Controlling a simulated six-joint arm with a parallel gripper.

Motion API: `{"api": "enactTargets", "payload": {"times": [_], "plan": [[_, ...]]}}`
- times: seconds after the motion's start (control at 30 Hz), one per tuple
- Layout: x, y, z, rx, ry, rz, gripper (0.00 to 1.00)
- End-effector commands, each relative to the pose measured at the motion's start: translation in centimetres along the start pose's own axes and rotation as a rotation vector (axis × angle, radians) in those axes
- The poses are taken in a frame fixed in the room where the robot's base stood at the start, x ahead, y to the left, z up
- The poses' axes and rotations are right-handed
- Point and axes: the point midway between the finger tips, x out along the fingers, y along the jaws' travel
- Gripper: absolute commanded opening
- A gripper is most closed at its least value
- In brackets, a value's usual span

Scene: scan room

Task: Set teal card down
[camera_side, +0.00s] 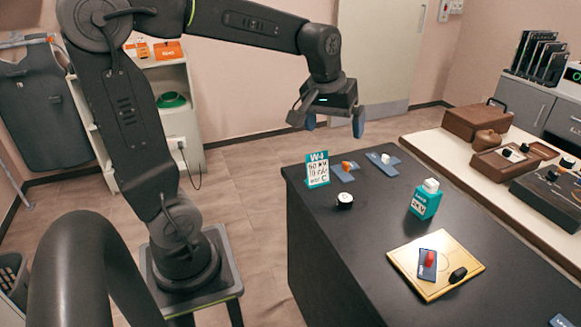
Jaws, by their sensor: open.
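The teal card (317,170), white-faced with a teal border and marked W4, stands upright near the far left corner of the dark table (345,245). My gripper (334,124) is open, with its two blue fingertips spread apart. In the picture it is above the card and a little to the right, with a clear gap between them. Nothing shows between the fingers. The card's foot and back are hard to make out.
Two small blue pieces with knobs, orange (346,166) and white (384,159), lie near the card. A round black-and-white item (344,201), a teal bottle (426,199) and a yellow board (402,262) are on the table. A pale bench (440,150) with cases runs along the right.

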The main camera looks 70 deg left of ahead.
Motion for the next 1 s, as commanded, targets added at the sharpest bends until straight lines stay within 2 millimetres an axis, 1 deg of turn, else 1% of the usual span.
{"api": "enactTargets", "payload": {"times": [0.03, 0.07, 0.1, 0.2, 0.3, 0.4, 0.5, 0.57, 1.0], "plan": [[-1.3, 0.5, 2.8, 0.096, 0.03, 0.026, 1.0], [-1.8, 0.6, 4.2, 0.151, 0.045, 0.039, 1.0], [-2.3, 0.7, 6.1, 0.224, 0.063, 0.055, 1.0], [-3.1, 0.5, 10.2, 0.387, 0.109, 0.092, 1.0], [-3.3, 0.0, 13.4, 0.514, 0.146, 0.12, 1.0], [-3.2, -0.4, 15.4, 0.599, 0.173, 0.139, 1.0], [-3.1, -0.6, 16.3, 0.641, 0.186, 0.147, 1.0], [-3.0, -0.7, 16.6, 0.652, 0.188, 0.149, 1.0], [-3.0, -0.7, 16.5, 0.65, 0.187, 0.148, 1.0]]}}
